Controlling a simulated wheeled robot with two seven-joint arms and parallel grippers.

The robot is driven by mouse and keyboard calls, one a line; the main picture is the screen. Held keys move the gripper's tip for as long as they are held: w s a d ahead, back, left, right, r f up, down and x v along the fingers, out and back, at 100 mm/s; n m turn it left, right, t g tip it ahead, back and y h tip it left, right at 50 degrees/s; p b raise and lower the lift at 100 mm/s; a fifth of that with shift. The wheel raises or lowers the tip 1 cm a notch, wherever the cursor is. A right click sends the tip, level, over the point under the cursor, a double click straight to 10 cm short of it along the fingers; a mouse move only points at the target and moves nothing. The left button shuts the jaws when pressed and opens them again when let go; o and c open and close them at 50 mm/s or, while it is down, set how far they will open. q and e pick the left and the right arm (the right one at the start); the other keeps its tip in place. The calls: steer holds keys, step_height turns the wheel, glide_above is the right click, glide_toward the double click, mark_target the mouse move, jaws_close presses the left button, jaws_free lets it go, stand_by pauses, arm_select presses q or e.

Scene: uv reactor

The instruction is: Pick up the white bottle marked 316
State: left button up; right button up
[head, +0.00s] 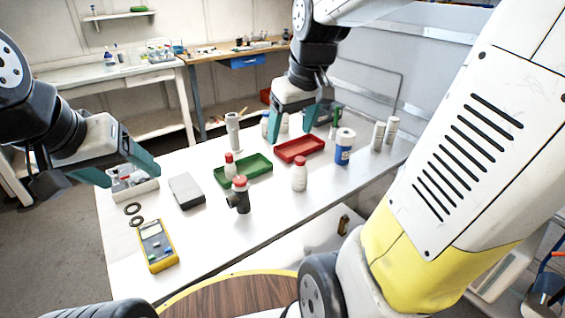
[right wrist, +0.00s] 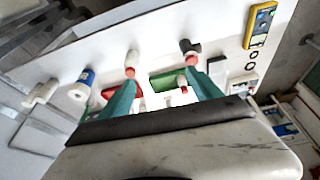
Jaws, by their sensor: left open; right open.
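No marking 316 is readable on any bottle. A white bottle with a red cap (head: 300,174) stands upright on the table in front of the red tray; what looks like the same bottle shows in the right wrist view (right wrist: 131,61). Another white bottle with a red cap (head: 229,166) stands at the green tray. Two plain white bottles (head: 378,136) (head: 392,130) stand at the right. My right gripper (head: 291,132) is open and empty above the back of the table, behind the red tray. My left gripper (head: 122,171) is open and empty over the table's left end.
A green tray (head: 257,172), a red tray (head: 318,144), a dark red-capped bottle (head: 242,202), a blue-and-white container (head: 344,151) and a grey-white column (head: 233,135) crowd the middle. A yellow meter (head: 156,247) and grey box (head: 186,192) lie left. The front strip is clear.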

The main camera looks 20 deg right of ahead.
steer(key=w+d+f+n+g, duration=0.2)
steer(key=w+d+f, duration=0.2)
steer(key=w+f, duration=0.4)
steer(key=n+g, duration=0.2)
steer(key=n, duration=0.1)
glide_above(300, 170)
steer(key=w, duration=0.2)
steer(key=shift+h, duration=0.4)
steer(key=f, duration=0.8)
steer(key=shift+d, duration=0.25)
step_height(300, 170, down, 8)
steer(key=shift+s+r, duration=0.1)
steer(key=shift+c, duration=0.2)
jaws_close()
steer(key=shift+r, duration=0.15)
